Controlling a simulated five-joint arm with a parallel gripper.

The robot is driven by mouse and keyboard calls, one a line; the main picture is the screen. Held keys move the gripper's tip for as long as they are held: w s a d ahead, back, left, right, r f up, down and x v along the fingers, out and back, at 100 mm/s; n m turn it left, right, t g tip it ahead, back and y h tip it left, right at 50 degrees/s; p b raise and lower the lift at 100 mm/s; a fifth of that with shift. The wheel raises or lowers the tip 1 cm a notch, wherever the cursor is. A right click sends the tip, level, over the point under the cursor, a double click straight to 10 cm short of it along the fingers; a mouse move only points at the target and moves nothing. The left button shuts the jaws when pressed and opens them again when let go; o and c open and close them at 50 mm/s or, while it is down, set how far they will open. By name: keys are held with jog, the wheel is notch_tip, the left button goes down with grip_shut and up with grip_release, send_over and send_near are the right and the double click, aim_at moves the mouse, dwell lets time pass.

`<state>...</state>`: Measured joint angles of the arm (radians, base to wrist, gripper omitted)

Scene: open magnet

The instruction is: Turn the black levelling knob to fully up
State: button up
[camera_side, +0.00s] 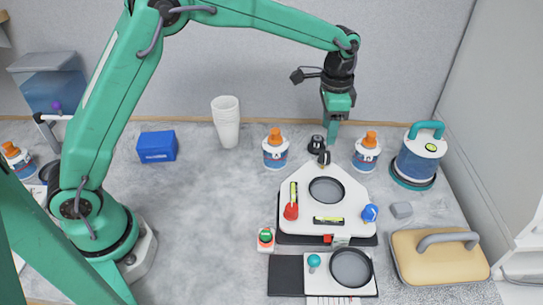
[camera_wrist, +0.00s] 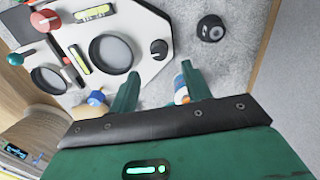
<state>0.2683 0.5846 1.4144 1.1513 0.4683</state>
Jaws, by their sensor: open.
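The black levelling knob (camera_side: 324,158) sits at the back corner of the white plate (camera_side: 355,192), partly close to another small black round object behind it. In the wrist view the knob (camera_wrist: 158,48) shows a pale mark on its top, beyond my fingertips. My gripper (camera_side: 333,142) hangs from above, just behind and slightly right of the knob, apart from it. In the wrist view my gripper (camera_wrist: 160,85) has its two green fingers spread, with nothing held between them. The plate also carries a red knob (camera_side: 291,211) and a blue knob (camera_side: 370,213).
The small black round object (camera_side: 316,144) stands behind the plate. Orange-capped bottles stand left (camera_side: 275,152) and right (camera_side: 366,155) of my gripper. A teal-handled canister (camera_side: 418,158) is further right. White cups (camera_side: 226,122) stand left.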

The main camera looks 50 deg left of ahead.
aim_at(325, 154)
jog(key=shift+f, duration=0.1)
jog(key=shift+s+f, duration=0.1)
jog(key=shift+f, duration=3.75)
jog(key=c, duration=1)
